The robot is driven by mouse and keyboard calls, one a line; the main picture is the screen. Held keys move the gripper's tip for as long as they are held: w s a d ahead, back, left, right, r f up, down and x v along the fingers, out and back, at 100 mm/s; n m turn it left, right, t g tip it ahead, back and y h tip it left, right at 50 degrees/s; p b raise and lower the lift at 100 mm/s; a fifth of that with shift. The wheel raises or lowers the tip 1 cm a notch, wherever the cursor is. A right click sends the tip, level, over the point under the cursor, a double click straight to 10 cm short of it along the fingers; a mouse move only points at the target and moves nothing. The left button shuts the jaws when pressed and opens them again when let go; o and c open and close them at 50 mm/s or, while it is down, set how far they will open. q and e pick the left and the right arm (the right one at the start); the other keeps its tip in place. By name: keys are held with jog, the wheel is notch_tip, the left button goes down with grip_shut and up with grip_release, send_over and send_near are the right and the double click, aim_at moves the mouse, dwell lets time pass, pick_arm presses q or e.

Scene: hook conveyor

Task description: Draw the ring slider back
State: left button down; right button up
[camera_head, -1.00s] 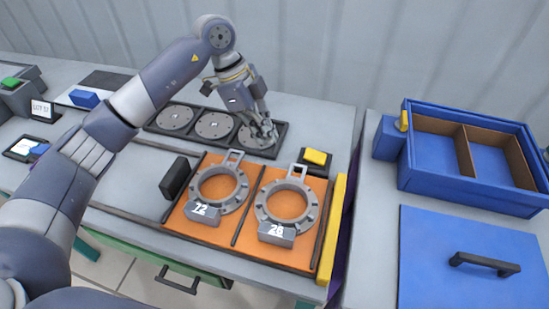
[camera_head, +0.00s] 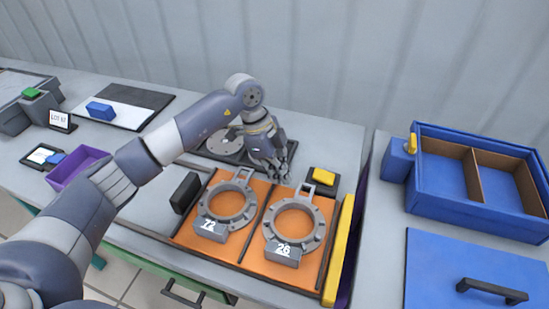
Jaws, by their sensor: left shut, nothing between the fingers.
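Two grey metal rings with looped tabs lie on an orange bed (camera_head: 250,267) split by a dark bar. The left ring (camera_head: 246,216) has a block marked 72, the right ring (camera_head: 317,238) a block marked 26. A black upright block (camera_head: 185,193) stands at the bed's left edge; I cannot tell for sure whether it is the ring slider. My left gripper (camera_head: 283,176) is shut and empty, pointing down at the bed's back edge, between the two rings' tabs. Whether it touches anything is unclear. My right gripper is out of view.
A dark plate with round grey discs (camera_head: 224,146) lies behind the bed, partly hidden by my arm. A yellow button (camera_head: 324,176) and a yellow strip (camera_head: 338,250) are right of the gripper. A blue divided box (camera_head: 475,215) stands right; a purple tray (camera_head: 77,172) lies left.

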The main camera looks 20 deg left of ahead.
aim_at(231, 174)
pick_arm(q)
jog(key=shift+x, duration=1.1)
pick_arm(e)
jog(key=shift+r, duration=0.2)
pick_arm(q)
jog(key=a, duration=1)
jog(key=w+a+p, duration=0.1)
jog(key=a, duration=0.5)
jog(key=shift+w, duration=0.1)
jog(key=a, duration=0.9)
jog(key=shift+w+r, duration=0.1)
jog(key=shift+w, duration=0.3)
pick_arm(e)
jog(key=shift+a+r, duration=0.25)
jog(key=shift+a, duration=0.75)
pick_arm(q)
jog(key=shift+r, duration=0.1)
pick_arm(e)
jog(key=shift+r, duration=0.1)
pick_arm(q)
jog(key=p+v, duration=0.7)
jog(key=v, duration=0.2)
jog(key=shift+r, duration=0.35)
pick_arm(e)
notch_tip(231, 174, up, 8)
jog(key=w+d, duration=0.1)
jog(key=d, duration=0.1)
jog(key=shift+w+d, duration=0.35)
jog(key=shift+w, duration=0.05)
